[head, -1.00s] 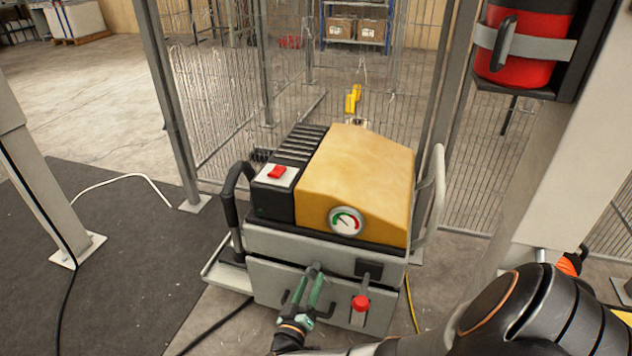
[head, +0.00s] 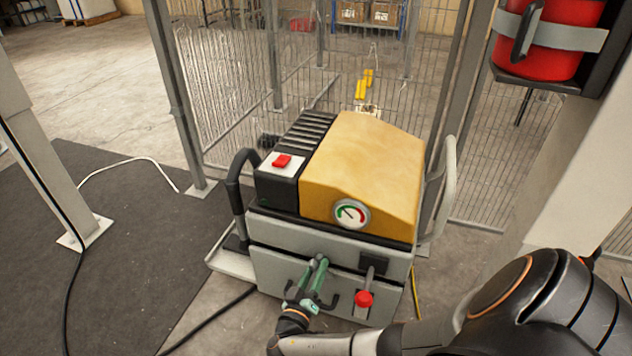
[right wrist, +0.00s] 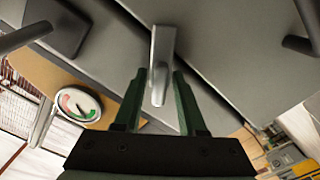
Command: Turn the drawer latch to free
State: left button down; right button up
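A grey cart with a yellow hood stands in the middle of the head view; its drawer front (head: 275,277) faces me. The drawer latch, a short metal bar (right wrist: 162,50), shows in the right wrist view and points down between my fingers. My right gripper (head: 318,262) has green fingers, which also show in the right wrist view (right wrist: 160,75). They stand one on each side of the latch, with narrow gaps showing, so it looks open around it. In the head view my gripper hides the latch. My left gripper is not in view.
A lever with a red knob (head: 364,298) sits just right of the gripper. A dark drawer handle (head: 329,304) is close beside the fingers. The cart has side handles (head: 236,195). A mesh fence (head: 235,110) stands behind it, and cables lie on the floor.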

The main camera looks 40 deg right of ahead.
grip_shut()
jog(key=shift+n, duration=0.4)
jog(key=n, duration=0.4)
jog(key=shift+n, duration=0.3)
jog(key=n+p, duration=0.1)
jog(key=n, duration=0.4)
jog(key=shift+r, duration=0.1)
jog(key=shift+n, duration=0.3)
jog(key=shift+o, duration=1)
grip_release()
